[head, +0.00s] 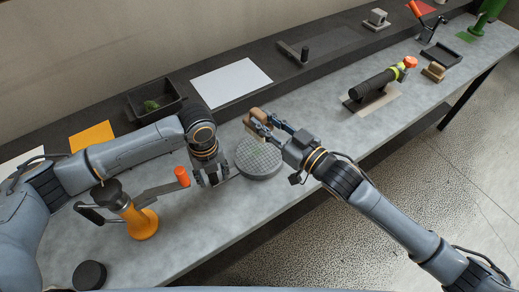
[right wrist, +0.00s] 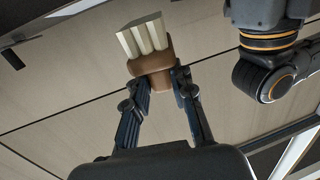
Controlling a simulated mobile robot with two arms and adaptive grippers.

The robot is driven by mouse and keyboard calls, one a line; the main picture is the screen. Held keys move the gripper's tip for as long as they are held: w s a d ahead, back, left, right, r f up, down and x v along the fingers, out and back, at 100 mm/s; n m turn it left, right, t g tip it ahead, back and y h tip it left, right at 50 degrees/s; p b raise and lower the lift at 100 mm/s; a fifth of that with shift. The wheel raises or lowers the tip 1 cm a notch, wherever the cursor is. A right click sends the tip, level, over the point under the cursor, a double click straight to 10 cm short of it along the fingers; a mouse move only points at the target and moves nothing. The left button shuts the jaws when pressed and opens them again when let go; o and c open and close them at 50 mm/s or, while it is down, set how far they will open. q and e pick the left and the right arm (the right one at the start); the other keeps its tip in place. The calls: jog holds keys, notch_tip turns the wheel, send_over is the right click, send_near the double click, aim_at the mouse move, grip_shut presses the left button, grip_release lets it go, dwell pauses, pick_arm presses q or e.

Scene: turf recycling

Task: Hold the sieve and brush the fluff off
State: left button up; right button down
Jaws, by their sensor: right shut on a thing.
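The sieve (head: 262,171) is a round grey drum with a greenish mesh top, standing on the grey table in the head view. My right gripper (head: 262,122) is shut on a brush (head: 254,117) above the sieve's far edge. In the right wrist view the brush shows a brown wooden body (right wrist: 151,62) between the fingers and cream bristles (right wrist: 143,36) pointing away from the gripper. My left gripper (head: 213,178) points down close beside the sieve's left side; whether it grips a part of the sieve is unclear. Fluff on the mesh is too small to tell apart.
An orange-based tool with a long grey arm (head: 142,220) stands left of my left gripper. A black puck (head: 89,274) lies at the front left. A dark bin (head: 154,101) and white sheet (head: 231,81) are behind. A black cylinder (head: 373,87) lies to the right.

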pick_arm(q)
notch_tip(320, 180, up, 12)
jog(key=shift+r, duration=0.1)
dwell(0.5)
